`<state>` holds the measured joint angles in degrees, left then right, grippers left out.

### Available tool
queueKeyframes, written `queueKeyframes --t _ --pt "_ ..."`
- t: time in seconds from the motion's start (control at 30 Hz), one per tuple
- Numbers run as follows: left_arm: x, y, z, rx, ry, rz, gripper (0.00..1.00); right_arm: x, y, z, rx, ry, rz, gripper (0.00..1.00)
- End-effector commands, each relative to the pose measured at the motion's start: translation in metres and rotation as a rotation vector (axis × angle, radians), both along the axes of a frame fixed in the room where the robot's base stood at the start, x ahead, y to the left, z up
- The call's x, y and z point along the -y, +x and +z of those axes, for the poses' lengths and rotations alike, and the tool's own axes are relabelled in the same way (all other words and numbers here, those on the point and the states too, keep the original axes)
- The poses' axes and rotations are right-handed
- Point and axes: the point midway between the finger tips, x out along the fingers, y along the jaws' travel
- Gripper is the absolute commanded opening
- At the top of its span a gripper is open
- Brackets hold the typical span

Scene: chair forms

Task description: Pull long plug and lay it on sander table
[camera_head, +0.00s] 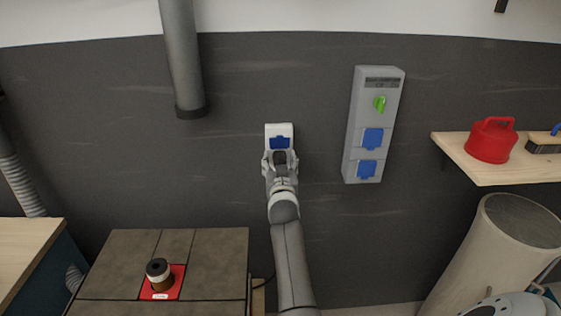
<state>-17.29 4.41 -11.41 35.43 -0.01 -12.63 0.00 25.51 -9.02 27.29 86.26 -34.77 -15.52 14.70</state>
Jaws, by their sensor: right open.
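A small white wall socket (279,128) with a blue lid is on the dark wall, upper middle. My right gripper (280,156) is open in front of it, its fingers either side of the socket's lower part. A dark shape shows between the fingers; I cannot tell whether it is the long plug or part of the gripper. A brown tiled table (210,257) stands low, left of my right arm; I cannot tell whether it is the sander table. My left gripper is not in view.
A dark cylinder with a white band (158,273) stands on a red mat (178,283) on the tiled table. Right are a grey socket box (362,108), a shelf (472,167) with a red can (491,141), and a large drum (486,250). Much of the tiled top is bare.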

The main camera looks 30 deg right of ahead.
Motion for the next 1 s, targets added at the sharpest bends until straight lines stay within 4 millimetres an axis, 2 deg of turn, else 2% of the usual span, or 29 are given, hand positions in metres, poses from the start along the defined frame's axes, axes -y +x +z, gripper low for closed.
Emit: queueKeyframes --t 0.2,0.63,1.0 --pt "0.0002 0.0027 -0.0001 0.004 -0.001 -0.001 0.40 0.0002 -0.0001 0.0000 -0.001 -0.001 0.000 0.56" --pt "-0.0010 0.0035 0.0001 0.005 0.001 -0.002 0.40 0.0002 -0.0001 0.0000 0.000 0.000 0.000 0.01" --pt "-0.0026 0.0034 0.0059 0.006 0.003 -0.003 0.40 -0.0055 -0.0083 -0.0005 -0.003 0.002 0.001 0.00"
